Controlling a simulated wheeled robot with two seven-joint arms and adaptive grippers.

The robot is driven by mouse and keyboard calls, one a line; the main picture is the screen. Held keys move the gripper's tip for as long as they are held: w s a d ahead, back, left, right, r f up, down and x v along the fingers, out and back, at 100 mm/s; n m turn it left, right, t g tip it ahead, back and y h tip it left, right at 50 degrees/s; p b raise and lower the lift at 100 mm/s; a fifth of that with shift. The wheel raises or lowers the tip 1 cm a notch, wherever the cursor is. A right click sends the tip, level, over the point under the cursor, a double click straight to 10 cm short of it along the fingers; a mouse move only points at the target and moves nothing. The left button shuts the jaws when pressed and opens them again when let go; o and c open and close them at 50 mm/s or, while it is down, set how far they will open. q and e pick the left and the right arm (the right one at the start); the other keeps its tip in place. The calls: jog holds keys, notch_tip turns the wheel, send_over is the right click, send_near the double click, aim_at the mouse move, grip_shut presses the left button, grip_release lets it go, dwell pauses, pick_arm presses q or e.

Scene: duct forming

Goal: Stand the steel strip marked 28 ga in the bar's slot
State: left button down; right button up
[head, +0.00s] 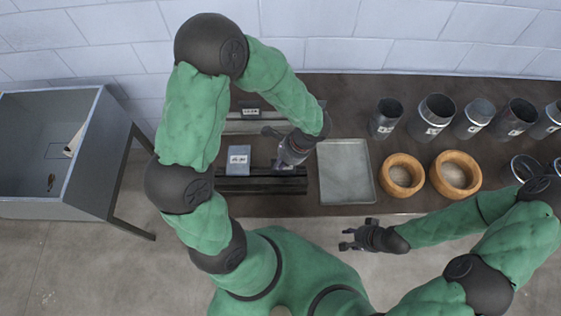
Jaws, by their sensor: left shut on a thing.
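The long dark bar (262,185) lies along the front of the bench. A blue-grey steel strip (236,171) with a white label is at the bar's left part; I cannot read its marking surely. My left gripper (281,160) is over the bar's right part, right of that strip and apart from it. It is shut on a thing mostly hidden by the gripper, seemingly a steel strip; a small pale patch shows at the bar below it. Whether it is in the slot cannot be told. My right gripper (346,239) is open and empty in front of the bench.
Another dark-labelled piece (250,113) lies behind the bar. A grey tray (345,172) is right of the bar. Two tan rings (456,174) and several labelled metal cylinders (437,116) stand further right. A grey bin (90,150) on legs stands left, across a gap.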

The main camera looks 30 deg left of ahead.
pick_arm(q)
jog(key=c, duration=1.3)
grip_release()
jog(key=shift+c, duration=0.2)
jog(key=v, duration=1.2)
jog(key=shift+w, duration=0.1)
